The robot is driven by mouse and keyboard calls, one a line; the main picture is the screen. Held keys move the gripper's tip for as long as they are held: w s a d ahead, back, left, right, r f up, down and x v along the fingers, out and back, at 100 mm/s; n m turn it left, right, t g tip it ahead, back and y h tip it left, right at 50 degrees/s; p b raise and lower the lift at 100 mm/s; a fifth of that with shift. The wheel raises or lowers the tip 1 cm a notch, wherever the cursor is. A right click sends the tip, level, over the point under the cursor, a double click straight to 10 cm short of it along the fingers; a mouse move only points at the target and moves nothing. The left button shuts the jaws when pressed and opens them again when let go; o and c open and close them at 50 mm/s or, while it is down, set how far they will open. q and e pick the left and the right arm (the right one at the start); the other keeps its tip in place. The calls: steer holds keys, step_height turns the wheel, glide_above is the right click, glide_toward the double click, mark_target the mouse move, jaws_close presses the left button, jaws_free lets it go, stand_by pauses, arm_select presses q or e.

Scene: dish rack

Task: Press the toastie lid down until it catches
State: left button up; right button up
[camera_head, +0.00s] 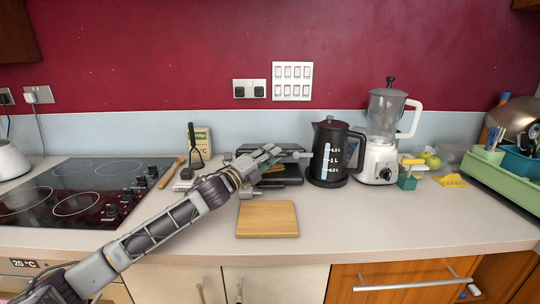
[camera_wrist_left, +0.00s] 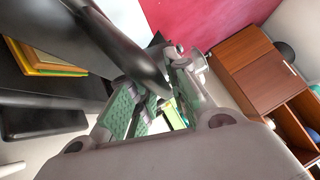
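The black toastie maker stands on the counter behind the wooden board. Its lid (camera_head: 287,153) is raised above its base (camera_head: 291,178), with a gap between them. A yellow-brown toastie (camera_head: 273,170) shows in the gap, and also in the left wrist view (camera_wrist_left: 45,62). My left gripper (camera_head: 264,165) is at the front of the toastie maker and covers part of it. In the left wrist view, its green-padded fingers (camera_wrist_left: 157,105) are apart, and a dark lid part (camera_wrist_left: 125,42) crosses in front of them. Contact is unclear. My right gripper is out of view.
A wooden board (camera_head: 267,219) lies in front of the toastie maker. A black kettle (camera_head: 329,154) stands close on its right, with a blender (camera_head: 384,130) beyond. The hob (camera_head: 80,190) is on the left. The front counter right of the board is clear.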

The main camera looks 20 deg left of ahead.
arm_select(q)
steer(key=o, duration=0.3)
steer(key=shift+s+r, duration=0.1)
steer(key=shift+s+a+f, duration=0.2)
steer(key=shift+s, duration=0.1)
steer(key=v, duration=1.1)
stand_by(1.6)
steer(key=shift+s+d+r, duration=0.1)
steer(key=shift+s, duration=0.05)
